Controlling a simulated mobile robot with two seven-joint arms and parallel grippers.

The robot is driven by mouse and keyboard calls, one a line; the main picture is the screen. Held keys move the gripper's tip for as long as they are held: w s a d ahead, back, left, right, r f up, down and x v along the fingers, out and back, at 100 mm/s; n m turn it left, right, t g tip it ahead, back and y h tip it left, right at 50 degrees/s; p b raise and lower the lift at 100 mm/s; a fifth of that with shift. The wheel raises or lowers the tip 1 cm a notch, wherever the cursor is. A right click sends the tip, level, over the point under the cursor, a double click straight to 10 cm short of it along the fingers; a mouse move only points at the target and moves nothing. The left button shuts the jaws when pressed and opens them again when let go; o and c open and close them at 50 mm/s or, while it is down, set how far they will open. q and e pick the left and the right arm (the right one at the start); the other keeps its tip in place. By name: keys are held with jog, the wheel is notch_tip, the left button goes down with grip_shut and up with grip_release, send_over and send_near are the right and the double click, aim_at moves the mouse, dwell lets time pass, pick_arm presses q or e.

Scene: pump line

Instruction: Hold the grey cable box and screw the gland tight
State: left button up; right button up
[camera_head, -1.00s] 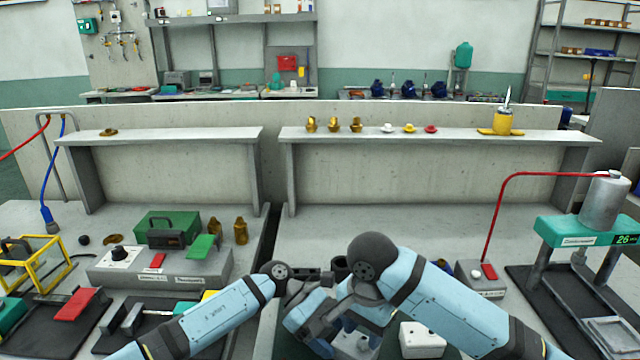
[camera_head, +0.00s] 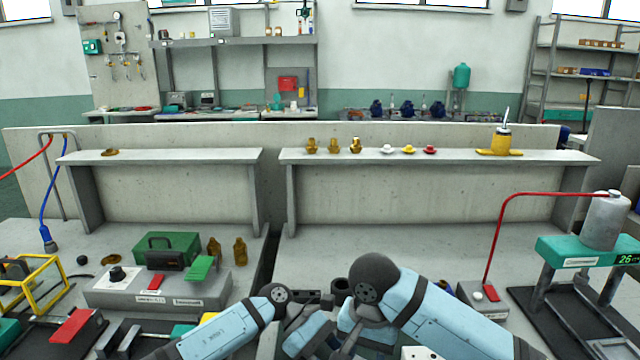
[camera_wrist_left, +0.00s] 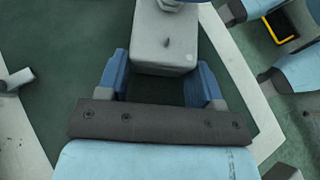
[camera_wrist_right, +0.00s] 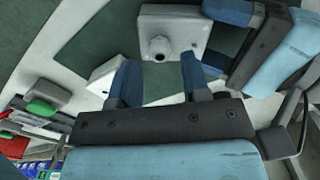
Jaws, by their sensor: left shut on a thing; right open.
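The grey cable box (camera_wrist_right: 188,22) is between the fingers of my left gripper (camera_wrist_right: 222,38) in the right wrist view. The left wrist view shows the box (camera_wrist_left: 165,52) from another side, gripped between the blue fingers of my left gripper (camera_wrist_left: 162,85). A round, pale stub with a dark opening, apparently the gland (camera_wrist_right: 160,47), sticks out of the box's face. My right gripper (camera_wrist_right: 162,75) is open and empty, with its fingers pointing towards the box and apart from the stub. In the head view, both grippers and the box are mostly hidden or below the frame.
A second pale box (camera_wrist_right: 106,74) lies beside my right gripper. A grey control box (camera_head: 160,287) stands on the left bench and a teal stand (camera_head: 575,250) on the right. Brass fittings (camera_head: 333,146) and coloured caps line the rear shelf.

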jog(key=shift+f, duration=0.2)
jog(key=shift+f, duration=1.45)
jog(key=c, duration=0.7)
